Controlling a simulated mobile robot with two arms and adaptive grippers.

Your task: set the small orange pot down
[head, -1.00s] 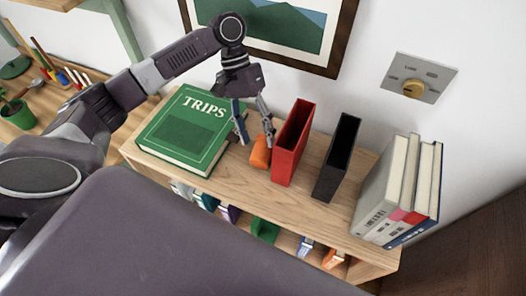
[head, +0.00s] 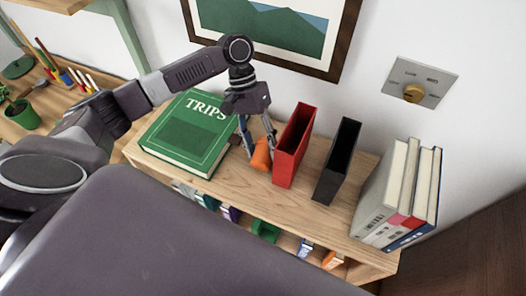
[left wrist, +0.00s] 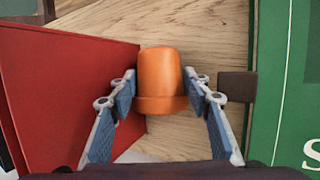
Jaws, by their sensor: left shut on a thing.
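The small orange pot (head: 261,155) is at the wooden shelf top, between the green TRIPS book and the red holder. My left gripper (head: 258,148) comes down over it from above, shut on it. In the left wrist view the pot (left wrist: 160,80) sits between the two blue-padded fingers (left wrist: 160,90), with its wider rim toward the gripper. The pot is very close to the wood; I cannot tell whether it touches. My right gripper is in neither view.
The red holder (head: 292,147) stands close right of the pot, with a black holder (head: 337,160) beyond. The green book (head: 188,135) lies to the left. A small brown block (left wrist: 238,86) is beside the book. Several upright books (head: 400,190) stand at the shelf's right end.

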